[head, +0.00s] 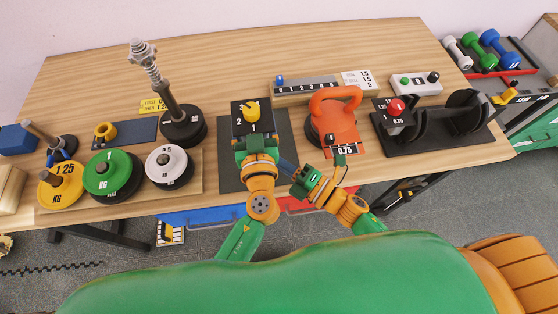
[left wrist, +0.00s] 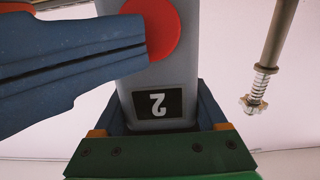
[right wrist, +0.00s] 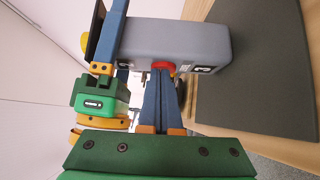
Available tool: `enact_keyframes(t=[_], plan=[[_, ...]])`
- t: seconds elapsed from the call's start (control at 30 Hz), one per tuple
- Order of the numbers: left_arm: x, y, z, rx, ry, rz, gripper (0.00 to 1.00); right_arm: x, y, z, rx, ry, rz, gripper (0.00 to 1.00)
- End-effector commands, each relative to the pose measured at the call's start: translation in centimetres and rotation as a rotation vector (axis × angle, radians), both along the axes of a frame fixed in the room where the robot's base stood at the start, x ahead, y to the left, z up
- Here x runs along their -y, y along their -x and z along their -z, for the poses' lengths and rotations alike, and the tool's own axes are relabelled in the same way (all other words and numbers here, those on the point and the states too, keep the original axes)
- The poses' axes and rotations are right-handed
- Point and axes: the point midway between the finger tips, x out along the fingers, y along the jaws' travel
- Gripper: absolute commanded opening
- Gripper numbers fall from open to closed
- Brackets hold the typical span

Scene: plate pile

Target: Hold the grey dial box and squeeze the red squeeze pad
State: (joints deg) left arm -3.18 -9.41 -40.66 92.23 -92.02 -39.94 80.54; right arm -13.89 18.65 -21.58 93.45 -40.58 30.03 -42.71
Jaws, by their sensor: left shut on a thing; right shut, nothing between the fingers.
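The grey dial box (right wrist: 195,45) is held by my left gripper (head: 258,150), whose blue fingers clasp its sides in the left wrist view. In the head view its black top panel carries a yellow dial (head: 252,112) and shows above the dark mat. The box's grey face (left wrist: 160,75) bears a "2" label. The red squeeze pad (left wrist: 165,30) is on that face, partly covered by the blue fingertips of my right gripper (right wrist: 162,75). Those fingers are shut and empty, with their tips at the pad (right wrist: 162,66). I cannot tell whether the pad is pressed in.
A dark mat (head: 230,175) lies under the box area. An orange kettlebell (head: 335,120) stands just right, close to my right gripper. Weight plates (head: 110,175) and a post with a spring (head: 180,118) stand left. A black cradle (head: 440,128) is at the right.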

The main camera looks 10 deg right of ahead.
Motion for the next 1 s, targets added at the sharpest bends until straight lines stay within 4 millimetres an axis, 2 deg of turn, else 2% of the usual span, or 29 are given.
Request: enact_keyframes(t=[0.3,0.43,0.6,1.0], plan=[[-0.2,0.0,0.2,-0.005,-0.001,-0.004,0.0,4.7,4.8,0.5,-0.003,0.006,0.0,0.0],[-0.2,0.0,0.2,-0.004,-0.001,-0.004,0.0,6.0,6.2,0.6,-0.003,0.006,-0.003,0.0],[-0.2,0.0,0.1,-0.003,-0.001,-0.004,0.0,6.7,7.0,0.5,0.0,0.004,-0.003,0.0],[-0.2,-0.1,0.0,0.0,-0.001,-0.005,0.0,6.7,7.0,0.5,0.0,0.004,-0.004,0.0]])
